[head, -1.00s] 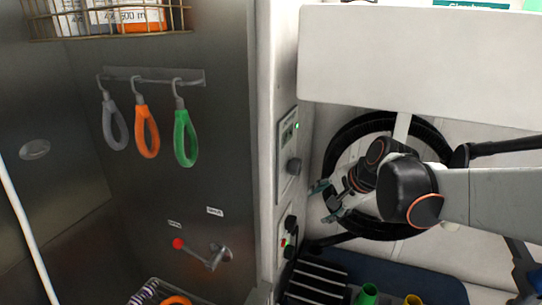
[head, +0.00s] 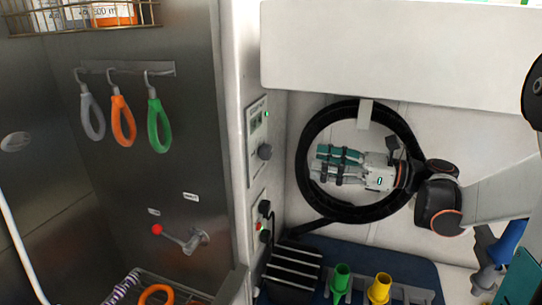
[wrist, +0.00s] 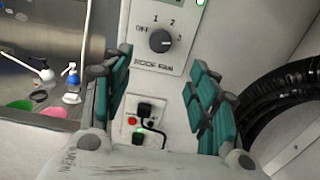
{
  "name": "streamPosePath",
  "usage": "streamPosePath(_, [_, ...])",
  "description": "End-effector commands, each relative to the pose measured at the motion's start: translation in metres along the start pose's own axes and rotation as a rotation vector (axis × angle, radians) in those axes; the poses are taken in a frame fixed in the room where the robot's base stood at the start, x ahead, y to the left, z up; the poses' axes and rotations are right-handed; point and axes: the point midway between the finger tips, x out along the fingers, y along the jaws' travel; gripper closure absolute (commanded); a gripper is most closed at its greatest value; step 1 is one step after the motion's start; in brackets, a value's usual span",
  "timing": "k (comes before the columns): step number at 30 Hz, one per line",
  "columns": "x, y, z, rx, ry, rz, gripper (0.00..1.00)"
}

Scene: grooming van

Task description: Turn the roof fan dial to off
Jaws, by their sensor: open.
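The roof fan dial (wrist: 160,41) is a dark round knob on a light panel (wrist: 143,57) marked OFF, 1, 2, 3 and ROOF FAN. Its pale pointer mark seems to face right, toward 3, but is small. In the head view the dial (head: 265,151) sticks out of the white wall's side. My gripper (head: 318,163) is open and empty, to the right of the dial and apart from it, pointing left at the panel. In the wrist view its teal-padded fingers (wrist: 160,95) are spread, with the dial beyond and above the gap between them.
Below the fan panel is a socket panel with a black plug (wrist: 145,109) and a red button (wrist: 132,121). A coiled black hose (head: 305,190) hangs behind my gripper. A white cabinet (head: 390,45) overhangs above. Green (head: 341,281) and yellow (head: 380,288) nozzles stand below.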

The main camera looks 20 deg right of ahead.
Motion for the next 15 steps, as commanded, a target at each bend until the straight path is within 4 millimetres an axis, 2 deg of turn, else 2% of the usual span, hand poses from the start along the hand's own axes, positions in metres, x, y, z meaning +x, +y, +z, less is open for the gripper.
streamPosePath(15, [0.098, 0.001, -0.002, -0.002, 0.003, 0.003, 0.46])
